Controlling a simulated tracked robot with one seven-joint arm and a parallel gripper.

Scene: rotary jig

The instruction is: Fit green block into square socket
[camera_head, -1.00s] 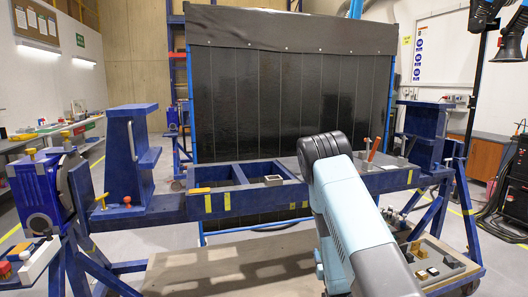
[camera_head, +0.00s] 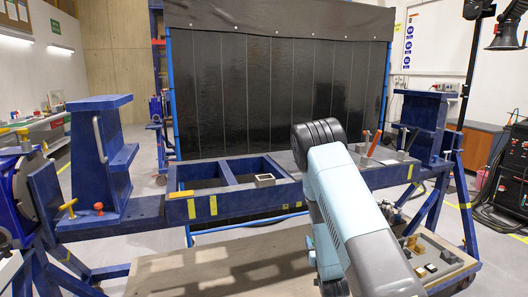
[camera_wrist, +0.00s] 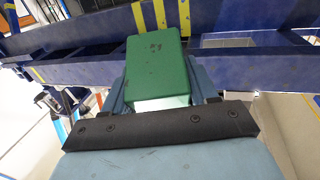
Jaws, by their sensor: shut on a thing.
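The green block (camera_wrist: 156,68) fills the middle of the wrist view, with a pale lower face. My gripper (camera_wrist: 160,90) is shut on it, one blue-grey finger on each side. The blue jig beam lies beyond the block in that view. In the head view my arm hides the gripper and block. A small light square frame with a dark opening (camera_head: 264,181), which looks like the square socket, sits on the blue jig frame (camera_head: 235,199), left of my arm. I cannot tell the block's distance from it.
A red-handled tool (camera_head: 375,143) stands on the jig's right part. Blue uprights (camera_head: 100,150) rise at the jig's ends. A black curtain (camera_head: 270,90) hangs behind.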

